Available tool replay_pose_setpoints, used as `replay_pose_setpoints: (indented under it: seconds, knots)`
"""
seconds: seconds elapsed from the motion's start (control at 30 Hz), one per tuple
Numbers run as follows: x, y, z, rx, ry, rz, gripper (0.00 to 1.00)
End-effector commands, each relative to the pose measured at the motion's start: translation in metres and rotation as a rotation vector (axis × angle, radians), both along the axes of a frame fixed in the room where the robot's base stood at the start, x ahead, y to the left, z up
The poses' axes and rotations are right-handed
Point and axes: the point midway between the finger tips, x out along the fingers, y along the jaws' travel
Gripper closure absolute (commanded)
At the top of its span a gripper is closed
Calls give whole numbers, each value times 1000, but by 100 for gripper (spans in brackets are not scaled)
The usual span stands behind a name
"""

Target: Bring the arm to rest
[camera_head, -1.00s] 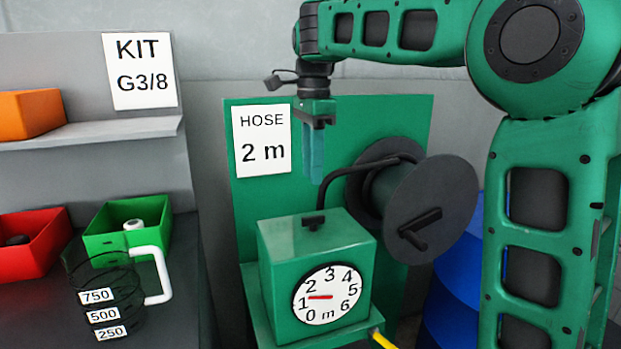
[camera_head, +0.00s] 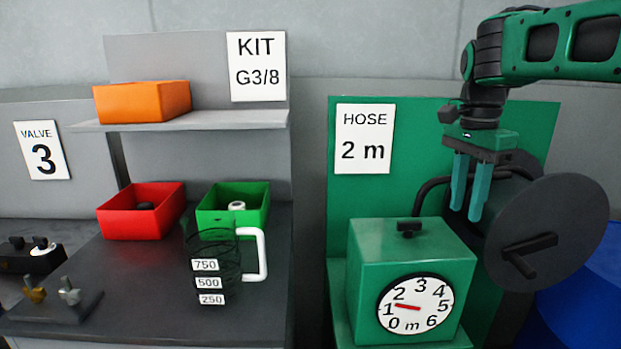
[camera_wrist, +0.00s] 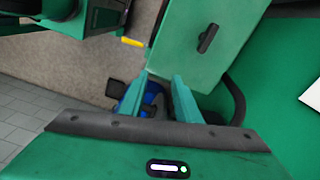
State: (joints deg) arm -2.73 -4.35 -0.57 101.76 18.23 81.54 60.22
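My gripper (camera_head: 468,212) hangs from my green arm at the upper right of the head view, fingers pointing down. Its two teal fingers are apart with nothing between them. It is above and to the right of the green hose meter box (camera_head: 412,258), in front of the hose reel (camera_head: 545,235). In the wrist view the fingers (camera_wrist: 163,82) are also apart and empty, with the meter box (camera_wrist: 215,40) beyond them. The dial (camera_head: 414,304) has its red needle between 1 and 2.
A grey bench at left holds a red bin (camera_head: 140,222), a green bin (camera_head: 255,217) and a clear measuring jug (camera_head: 228,270). An orange bin (camera_head: 145,102) sits on the shelf (camera_head: 220,120). Two small fittings (camera_head: 69,292) lie at the far left. A yellow hose end (camera_wrist: 133,42) shows by the box.

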Motion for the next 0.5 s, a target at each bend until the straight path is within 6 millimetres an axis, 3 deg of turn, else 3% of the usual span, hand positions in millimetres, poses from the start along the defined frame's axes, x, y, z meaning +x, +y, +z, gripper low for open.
replay_pose_setpoints:
  seconds: [0.03,0.2,0.33,0.5]
  knots:
    - [-23,-20,-13,-5,7,50,70]
    - [-96,-68,-61,-6,26,275,70]
    - [-156,-88,-103,9,32,448,70]
    - [-219,-94,-152,36,29,641,70]
